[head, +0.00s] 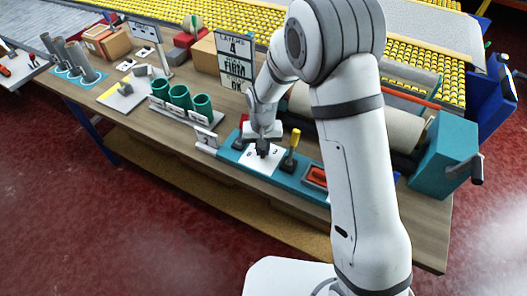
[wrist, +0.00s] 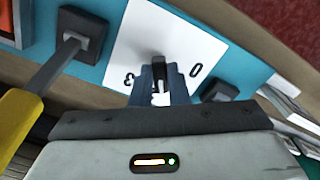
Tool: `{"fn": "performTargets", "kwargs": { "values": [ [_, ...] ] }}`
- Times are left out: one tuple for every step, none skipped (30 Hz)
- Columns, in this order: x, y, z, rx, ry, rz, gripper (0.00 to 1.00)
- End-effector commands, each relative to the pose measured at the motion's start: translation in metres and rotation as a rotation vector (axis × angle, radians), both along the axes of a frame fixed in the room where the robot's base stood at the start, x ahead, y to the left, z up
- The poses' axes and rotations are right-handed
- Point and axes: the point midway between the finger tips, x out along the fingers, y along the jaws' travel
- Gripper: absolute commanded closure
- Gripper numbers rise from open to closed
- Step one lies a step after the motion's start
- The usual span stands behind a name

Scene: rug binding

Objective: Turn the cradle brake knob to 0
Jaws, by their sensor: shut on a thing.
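The cradle brake knob (wrist: 158,61) is small and dark and stands on a white dial plate (wrist: 200,42). The plate shows a 0 to the right of the knob and a 3 to its left; other marks are hidden or too small to read. My gripper (wrist: 161,82) is shut on the knob, with its two fingers on either side of it. Which number the knob points at I cannot tell. In the head view my gripper (head: 262,152) is down at the white plate (head: 273,163) on the teal panel, and it hides the knob.
A yellow-handled lever (head: 294,140) stands close to the right of my gripper, also seen in the wrist view (wrist: 25,115). An orange-red switch (head: 317,177) lies beyond it. Green cups (head: 181,97) stand to the left. A sign (head: 235,62) rises behind. The bench front (head: 180,150) is clear.

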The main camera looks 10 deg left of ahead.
Motion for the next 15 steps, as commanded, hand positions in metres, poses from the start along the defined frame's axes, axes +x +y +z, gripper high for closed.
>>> {"fn": "performTargets", "kwargs": {
  "values": [
    [0.0001,-0.0002,-0.0034,0.000,-0.001,0.045,1.00],
    [0.0001,-0.0003,-0.0035,0.000,-0.001,0.073,1.00],
    [0.0000,-0.0005,-0.0035,0.000,0.000,0.111,1.00],
    [-0.0001,-0.0006,-0.0035,0.000,0.000,0.140,1.00],
    [0.0000,-0.0007,-0.0034,0.000,0.000,0.169,1.00],
    [0.0003,-0.0009,-0.0032,0.000,-0.001,0.206,1.00],
    [0.0004,-0.0008,-0.0031,0.000,-0.001,0.235,1.00],
    [0.0004,-0.0009,-0.0030,0.000,-0.001,0.264,1.00],
    [0.0004,-0.0011,-0.0030,0.000,-0.001,0.301,1.00],
    [0.0004,-0.0013,-0.0030,0.000,0.000,0.330,1.00],
    [0.0004,-0.0014,-0.0030,0.000,0.000,0.358,1.00],
    [0.0005,-0.0014,-0.0030,0.000,0.000,0.396,1.00],
    [0.0006,-0.0015,-0.0030,0.000,0.000,0.424,1.00],
    [0.0007,-0.0016,-0.0028,0.000,-0.001,0.453,1.00],
    [0.0010,-0.0016,-0.0027,0.000,-0.001,0.491,1.00]
  ]
}}
